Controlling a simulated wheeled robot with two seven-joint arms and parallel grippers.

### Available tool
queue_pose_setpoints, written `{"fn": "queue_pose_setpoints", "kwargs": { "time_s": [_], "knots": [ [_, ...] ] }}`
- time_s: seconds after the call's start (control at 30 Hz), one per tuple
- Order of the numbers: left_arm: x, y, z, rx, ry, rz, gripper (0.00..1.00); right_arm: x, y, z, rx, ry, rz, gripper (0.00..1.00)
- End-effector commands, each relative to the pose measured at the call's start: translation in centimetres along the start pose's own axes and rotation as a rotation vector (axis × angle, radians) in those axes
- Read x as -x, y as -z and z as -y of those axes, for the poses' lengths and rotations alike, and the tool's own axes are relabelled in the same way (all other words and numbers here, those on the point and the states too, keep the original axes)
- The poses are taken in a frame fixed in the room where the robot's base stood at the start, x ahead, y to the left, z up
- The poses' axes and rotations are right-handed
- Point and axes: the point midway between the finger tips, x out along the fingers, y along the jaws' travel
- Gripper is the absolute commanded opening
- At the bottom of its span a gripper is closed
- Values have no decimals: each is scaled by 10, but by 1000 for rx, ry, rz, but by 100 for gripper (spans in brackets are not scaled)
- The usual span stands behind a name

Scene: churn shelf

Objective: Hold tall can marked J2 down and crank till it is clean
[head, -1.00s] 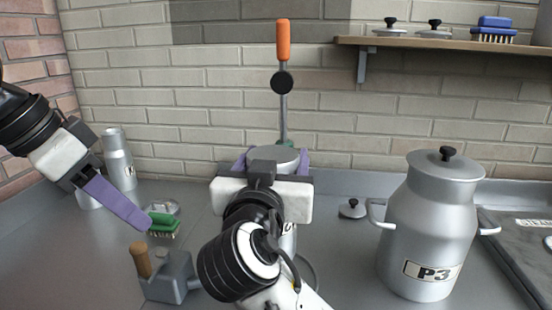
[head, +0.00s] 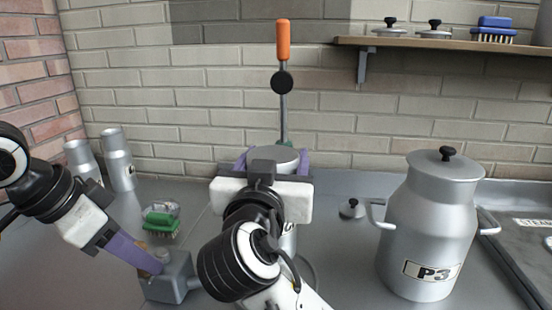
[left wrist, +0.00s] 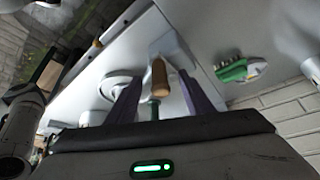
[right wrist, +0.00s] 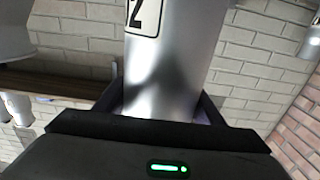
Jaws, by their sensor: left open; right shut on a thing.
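The tall can (head: 275,157) stands mostly behind my right arm in the head view. My right gripper (head: 276,158) is shut on it, with purple fingers at its sides. In the right wrist view the can (right wrist: 170,70) fills the jaws; its label shows a "2", the rest cut off. The grey crank box (head: 172,284) sits on the counter at front left. My left gripper (head: 155,266) is open at the crank's wooden handle (left wrist: 159,78), which shows between the purple fingers in the left wrist view. I cannot tell whether they touch it.
A green brush (head: 161,226) lies behind the crank box. Two slim cans (head: 118,160) stand at the back left. A lever with an orange handle (head: 283,40) rises behind the held can. A large can marked P3 (head: 430,235) and a small lid (head: 352,208) are at right.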

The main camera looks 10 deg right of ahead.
Motion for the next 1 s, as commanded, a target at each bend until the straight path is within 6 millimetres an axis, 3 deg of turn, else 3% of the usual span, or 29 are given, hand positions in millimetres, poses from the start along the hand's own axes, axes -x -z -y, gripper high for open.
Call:
{"fn": "queue_pose_setpoints", "kwargs": {
  "time_s": [0.03,0.3,0.73,1.0],
  "knots": [
    [0,0,0,0,0,0,47,0,0,0,0,0,1,28],
    [0,0,0,0,0,0,3,0,0,0,0,0,0,28],
    [0,2,-2,-1,0,-1,3,0,-2,0,0,0,1,28],
    [-10,22,-22,-4,-4,-5,3,0,-2,0,0,0,3,28]
  ]
}}
